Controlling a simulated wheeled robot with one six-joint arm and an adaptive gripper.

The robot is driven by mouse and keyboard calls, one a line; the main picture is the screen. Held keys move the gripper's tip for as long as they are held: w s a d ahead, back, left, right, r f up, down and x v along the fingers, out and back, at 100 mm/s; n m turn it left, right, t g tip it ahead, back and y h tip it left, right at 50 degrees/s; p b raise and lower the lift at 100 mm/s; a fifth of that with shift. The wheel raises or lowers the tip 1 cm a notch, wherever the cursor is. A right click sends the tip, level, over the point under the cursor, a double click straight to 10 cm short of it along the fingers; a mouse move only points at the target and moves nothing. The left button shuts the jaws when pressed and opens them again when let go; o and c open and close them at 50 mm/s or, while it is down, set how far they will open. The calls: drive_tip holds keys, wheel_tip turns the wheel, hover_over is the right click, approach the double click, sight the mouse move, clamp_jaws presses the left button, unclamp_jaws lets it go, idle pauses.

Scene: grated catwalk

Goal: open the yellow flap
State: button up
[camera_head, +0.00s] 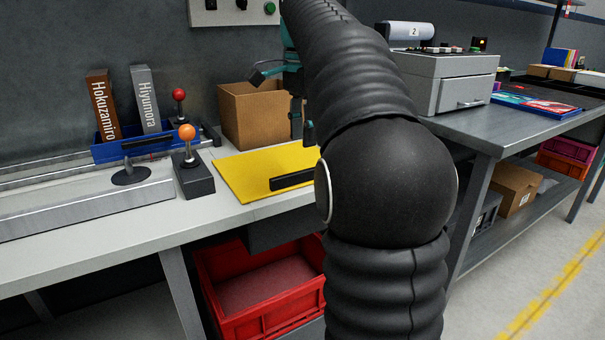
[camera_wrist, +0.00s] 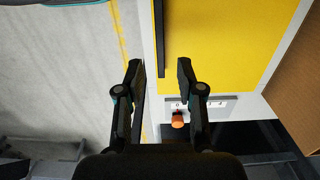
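The yellow flap (camera_head: 245,178) lies flat at the worktop's front edge in the head view. Its black bar handle (camera_head: 292,180) runs along the front side, with its right end hidden behind my arm. The wrist view shows the flap (camera_wrist: 215,45) as a wide yellow panel, with the handle (camera_wrist: 159,38) along its left edge. My gripper (camera_wrist: 160,70) is open and empty. The near end of the handle shows between its fingertips in that view. In the head view my gripper (camera_head: 303,132) is partly hidden behind my arm and appears above the flap.
A cardboard box (camera_head: 252,115) stands behind the flap. An orange-knobbed joystick (camera_head: 187,160) stands to its left, and also shows in the wrist view (camera_wrist: 178,120). A red crate (camera_head: 265,290) sits below the worktop. A grey machine (camera_head: 450,80) stands on the right bench.

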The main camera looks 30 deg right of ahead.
sight(303, 171)
wheel_tip(303, 171, down, 8)
drive_tip(key=shift+f+b, duration=0.2)
drive_tip(key=shift+b, duration=0.7)
drive_tip(key=shift+c, duration=0.2)
clamp_jaws()
